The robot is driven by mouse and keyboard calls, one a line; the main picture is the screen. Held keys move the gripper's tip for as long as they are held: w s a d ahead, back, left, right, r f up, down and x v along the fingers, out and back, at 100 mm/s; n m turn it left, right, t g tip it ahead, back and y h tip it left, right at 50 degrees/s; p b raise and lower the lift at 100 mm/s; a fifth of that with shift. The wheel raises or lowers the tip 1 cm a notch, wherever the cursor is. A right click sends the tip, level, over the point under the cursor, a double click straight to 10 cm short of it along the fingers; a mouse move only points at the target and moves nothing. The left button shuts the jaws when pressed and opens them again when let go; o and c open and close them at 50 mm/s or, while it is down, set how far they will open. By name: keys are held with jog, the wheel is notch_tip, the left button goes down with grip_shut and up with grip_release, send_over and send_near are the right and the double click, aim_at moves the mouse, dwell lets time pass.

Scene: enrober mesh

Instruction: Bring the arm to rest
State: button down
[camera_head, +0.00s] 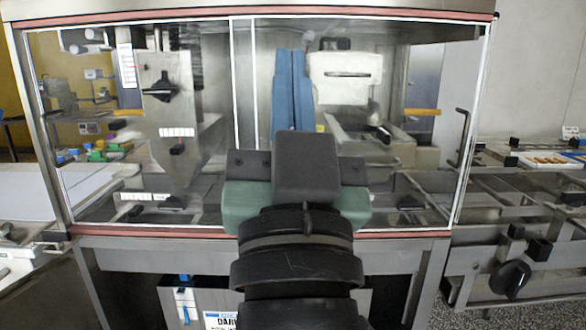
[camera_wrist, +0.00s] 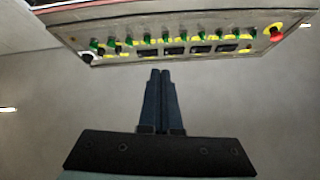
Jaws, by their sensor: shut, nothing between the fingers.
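My gripper (camera_head: 291,55) points up and away in the head view, in front of the glass-fronted machine. Its two long blue fingers lie side by side, pressed together, with nothing between them. In the wrist view my gripper (camera_wrist: 160,73) is also closed and empty, and its fingertips lie just below the lower edge of a control panel in the picture. My wrist and black arm links fill the lower middle of the head view and hide part of the machine front.
The machine's glass front (camera_head: 215,205) spans the head view. The control panel (camera_wrist: 185,50) carries green buttons and a red knob (camera_wrist: 276,34). A conveyor frame (camera_head: 500,190) stands at right with a white tray (camera_head: 522,154). A pale table surface (camera_head: 22,195) lies at left.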

jog(key=s+r+n+t+h, duration=0.1)
jog(key=s+r, duration=0.3)
jog(key=s, duration=0.1)
notch_tip(320, 180, up, 20)
jog(key=p, duration=1.9)
jog(key=shift+s+p, duration=0.3)
jog(key=shift+p, duration=0.1)
jog(key=shift+d, duration=0.15)
